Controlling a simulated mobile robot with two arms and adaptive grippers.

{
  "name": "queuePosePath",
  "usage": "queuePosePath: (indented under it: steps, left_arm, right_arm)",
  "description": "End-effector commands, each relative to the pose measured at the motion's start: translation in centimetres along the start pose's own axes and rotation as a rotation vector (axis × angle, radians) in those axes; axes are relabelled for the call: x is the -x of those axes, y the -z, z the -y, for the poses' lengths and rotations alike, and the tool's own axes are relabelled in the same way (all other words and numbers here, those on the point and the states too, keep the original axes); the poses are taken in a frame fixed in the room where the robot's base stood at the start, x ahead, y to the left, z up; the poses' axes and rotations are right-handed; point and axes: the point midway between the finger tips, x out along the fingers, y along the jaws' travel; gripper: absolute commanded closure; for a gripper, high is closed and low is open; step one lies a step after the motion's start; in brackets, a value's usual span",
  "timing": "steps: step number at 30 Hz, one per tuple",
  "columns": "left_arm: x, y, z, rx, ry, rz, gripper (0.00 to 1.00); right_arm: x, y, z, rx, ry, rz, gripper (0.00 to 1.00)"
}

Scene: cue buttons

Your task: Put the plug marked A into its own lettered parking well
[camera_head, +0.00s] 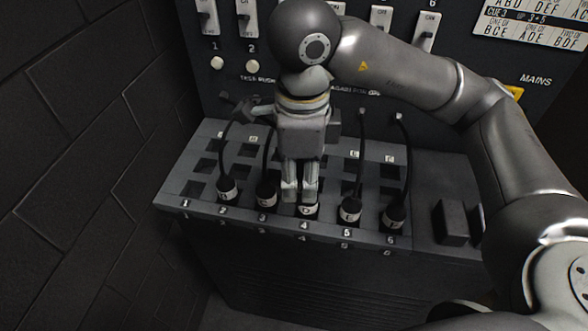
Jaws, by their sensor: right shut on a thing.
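My right gripper (301,196) points down in front of the panel, its fingers closed on a plug (308,211) with a pale ring at the position numbered 4. The fingers hide most of this plug, and I cannot read its letter for sure. Other dark plugs with pale rings stand in the front row: one at 2 (227,189), one at 3 (266,195), one at 5 (350,211) and one at 6 (393,216). I cannot tell which plug is marked A. Square wells with small letter tags lie behind them; my gripper hides the middle ones. My left gripper is not in view.
The sloping grey console (177,193) has an uncovered position 1 at its left. Thin cords run from the upright panel (560,110) to the plugs. Switches and round buttons (217,63) sit above. A dark block (452,222) stands at the right; a brick wall (75,150) is close on the left.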

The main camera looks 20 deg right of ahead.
Motion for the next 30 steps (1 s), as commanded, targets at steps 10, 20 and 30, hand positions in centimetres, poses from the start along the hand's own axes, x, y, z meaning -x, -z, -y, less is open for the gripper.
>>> queuePosePath:
  steps: [10, 20, 30]
  left_arm:
    - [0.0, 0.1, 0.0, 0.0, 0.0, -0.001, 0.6]
    - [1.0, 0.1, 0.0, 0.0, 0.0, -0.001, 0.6]
    - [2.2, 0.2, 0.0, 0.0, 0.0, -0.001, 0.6]
  right_arm:
    - [0.1, 0.0, -0.1, 0.0, 0.0, 0.0, 0.92]
    - [1.5, 0.0, -0.1, 0.0, 0.0, 0.0, 0.92]
    - [3.2, 0.0, -0.1, 0.0, 0.0, 0.0, 0.92]
